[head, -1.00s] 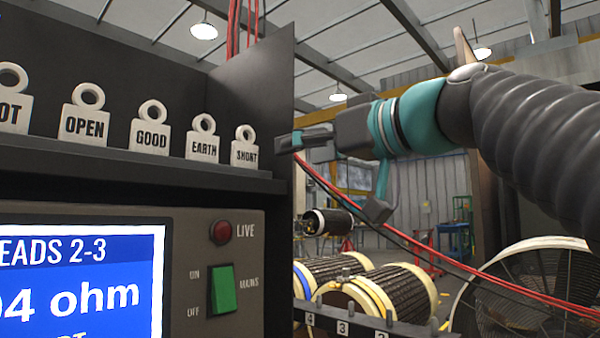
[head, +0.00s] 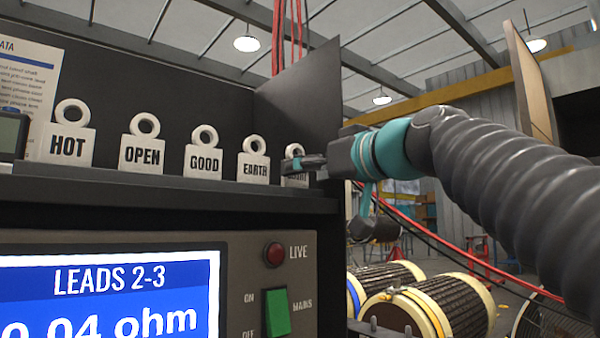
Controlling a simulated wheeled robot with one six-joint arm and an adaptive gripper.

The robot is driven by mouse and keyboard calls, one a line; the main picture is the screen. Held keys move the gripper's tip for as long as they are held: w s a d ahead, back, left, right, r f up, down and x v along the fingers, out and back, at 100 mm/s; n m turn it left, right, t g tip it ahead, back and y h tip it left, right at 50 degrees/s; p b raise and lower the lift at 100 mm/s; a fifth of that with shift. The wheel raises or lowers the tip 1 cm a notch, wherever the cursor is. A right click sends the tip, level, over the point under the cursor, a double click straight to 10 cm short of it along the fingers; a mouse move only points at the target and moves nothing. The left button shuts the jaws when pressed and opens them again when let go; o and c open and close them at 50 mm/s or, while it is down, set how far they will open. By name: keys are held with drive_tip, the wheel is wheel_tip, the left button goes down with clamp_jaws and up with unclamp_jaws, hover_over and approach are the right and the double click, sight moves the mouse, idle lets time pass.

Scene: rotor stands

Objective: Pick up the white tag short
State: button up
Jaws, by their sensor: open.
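The white tag short (head: 296,181) stands upright at the right end of a dark shelf, the last in a row of white tags with ring tops. My gripper (head: 300,163) is in front of its upper part, with the fingers across the ring and the top of the lettering. Only the ring's top and the tag's lower part show. The fingers are open; I cannot tell whether they touch the tag or are around its ring.
The tags earth (head: 253,168), good (head: 203,162), open (head: 142,155) and hot (head: 67,147) stand to the left on the shelf (head: 150,189). A dark side panel (head: 305,105) rises behind the short tag. Below is a meter panel with a red lamp (head: 275,254) and green switch (head: 277,312).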

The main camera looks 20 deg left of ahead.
sight(295, 148)
drive_tip(key=p+x, duration=0.1)
drive_tip(key=x, duration=0.3)
drive_tip(key=c, duration=0.9)
drive_tip(key=shift+c, duration=0.2)
drive_tip(key=shift+r+p, duration=0.8)
drive_tip(key=shift+r, duration=0.95)
drive_tip(key=s+d+b, duration=0.1)
drive_tip(key=s+d, duration=0.2)
drive_tip(key=s, duration=0.5)
drive_tip(key=s+d+b, duration=0.2)
drive_tip(key=s+d, duration=0.2)
drive_tip(key=s, duration=0.4)
drive_tip(key=shift+s, duration=0.3)
